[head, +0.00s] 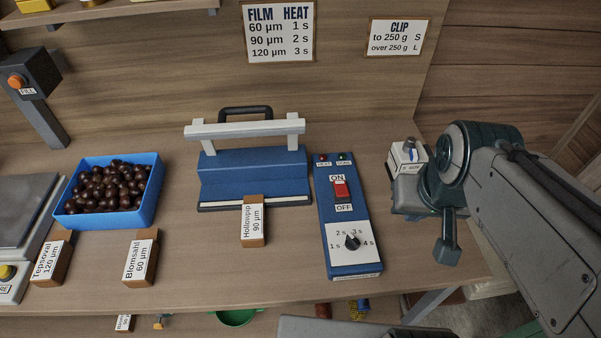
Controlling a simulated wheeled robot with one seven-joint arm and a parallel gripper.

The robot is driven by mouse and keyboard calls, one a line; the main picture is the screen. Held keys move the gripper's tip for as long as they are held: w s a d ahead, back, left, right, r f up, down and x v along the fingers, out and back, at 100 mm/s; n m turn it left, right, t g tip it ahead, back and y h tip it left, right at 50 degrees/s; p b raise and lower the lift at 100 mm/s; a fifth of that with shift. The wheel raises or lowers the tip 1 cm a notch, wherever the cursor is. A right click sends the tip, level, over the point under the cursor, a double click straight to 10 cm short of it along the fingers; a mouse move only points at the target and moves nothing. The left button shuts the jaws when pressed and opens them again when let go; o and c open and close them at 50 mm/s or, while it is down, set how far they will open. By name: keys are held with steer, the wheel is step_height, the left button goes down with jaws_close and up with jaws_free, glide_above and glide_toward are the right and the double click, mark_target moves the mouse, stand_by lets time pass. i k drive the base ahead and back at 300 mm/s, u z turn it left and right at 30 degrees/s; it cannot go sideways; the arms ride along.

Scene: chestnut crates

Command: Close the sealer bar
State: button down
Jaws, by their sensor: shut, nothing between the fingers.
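The sealer (255,175) is a blue, wedge-shaped body with a dark strip along its front edge, at the middle of the bench. Its sealer bar (245,129) is a pale bar between two white arms with a black handle (246,112) on top. The bar stands raised at the back, apart from the front strip, so the sealer is open. My gripper (447,250) is at the right, beyond the control box, well apart from the bar. It is shut and empty, pointing down; the arm partly hides it.
A blue control box (347,255) with a red switch and dial stands right of the sealer. A blue crate (146,205) of chestnuts is left. A small white device (407,155) stands close to my arm.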

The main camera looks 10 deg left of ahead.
mark_target(292, 126)
steer(key=u, duration=0.55)
steer(key=k, duration=1.3)
steer(key=u, duration=1.15)
steer(key=i, duration=1.15)
steer(key=z, duration=0.65)
steer(key=i, duration=0.55)
steer(key=z, duration=0.65)
